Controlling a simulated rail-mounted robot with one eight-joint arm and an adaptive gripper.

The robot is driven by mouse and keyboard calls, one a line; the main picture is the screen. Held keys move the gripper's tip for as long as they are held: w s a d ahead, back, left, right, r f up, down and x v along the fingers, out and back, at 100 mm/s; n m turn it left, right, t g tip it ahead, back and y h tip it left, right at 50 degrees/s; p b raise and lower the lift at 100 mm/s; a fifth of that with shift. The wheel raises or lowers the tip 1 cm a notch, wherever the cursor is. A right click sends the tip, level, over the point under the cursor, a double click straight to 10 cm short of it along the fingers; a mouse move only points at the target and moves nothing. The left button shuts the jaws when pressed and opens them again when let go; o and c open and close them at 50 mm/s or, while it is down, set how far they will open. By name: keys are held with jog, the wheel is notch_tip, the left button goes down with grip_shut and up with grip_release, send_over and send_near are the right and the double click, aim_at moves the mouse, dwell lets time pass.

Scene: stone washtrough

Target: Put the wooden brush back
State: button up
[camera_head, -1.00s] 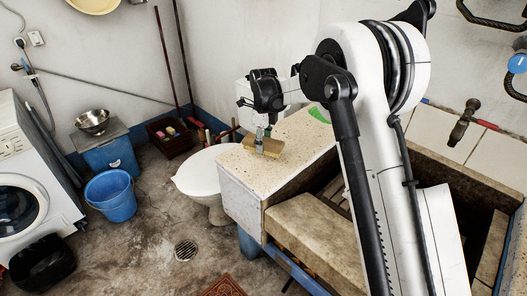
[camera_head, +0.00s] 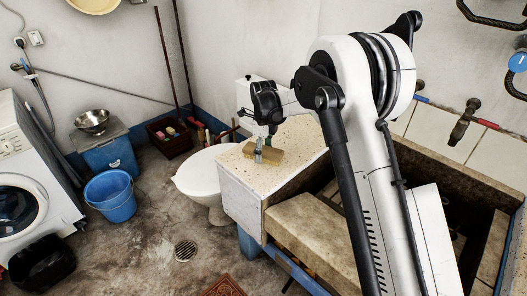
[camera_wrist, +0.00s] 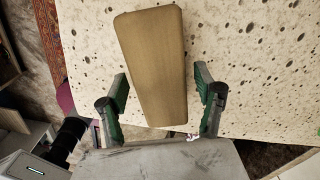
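The wooden brush (camera_head: 272,154) lies on the speckled stone ledge (camera_head: 238,169). In the wrist view the brush (camera_wrist: 152,50) shows as a plain brown tapered block; any bristles are hidden. My gripper (camera_head: 263,150) points down at the brush. In the wrist view my gripper (camera_wrist: 162,90) is open, with one green-padded finger on each side of the brush's near end. Gaps show between both fingers and the brush. I cannot tell whether the fingertips are down at its height.
The stone trough (camera_head: 313,236) lies right of the ledge, partly behind my arm. A white toilet (camera_head: 199,174) stands left of it. A blue bucket (camera_head: 110,195), a crate (camera_head: 170,137) with brushes and a washing machine (camera_head: 25,190) stand farther left.

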aim_at(263, 150)
notch_tip(263, 150, up, 12)
jog(key=p, duration=0.1)
jog(key=s+d+r+n+t, duration=0.2)
jog(key=s+d+r+n, duration=0.4)
jog(key=s+d+r, duration=0.4)
jog(key=s+d+r+n+t, duration=0.1)
jog(key=s+d+r+n, duration=0.15)
jog(key=s, duration=0.25)
jog(key=s+d+r+n+t, duration=0.1)
jog(key=s+d+r+n, duration=0.15)
jog(key=s, duration=0.25)
jog(key=s+d+f+n+t, duration=0.1)
jog(key=s+d+n, duration=0.1)
jog(key=s, duration=0.5)
jog(key=s+d+f+n+t, duration=0.1)
jog(key=s+d+f+n, duration=0.1)
jog(key=s+n, duration=0.3)
jog(key=s+d+f+n+t, duration=0.1)
jog(key=s+d+f+n, duration=0.1)
jog(key=s, duration=0.7)
jog(key=shift+s+d+n, duration=0.25)
jog(key=shift+d+n, duration=0.45)
jog(key=shift+n, duration=0.4)
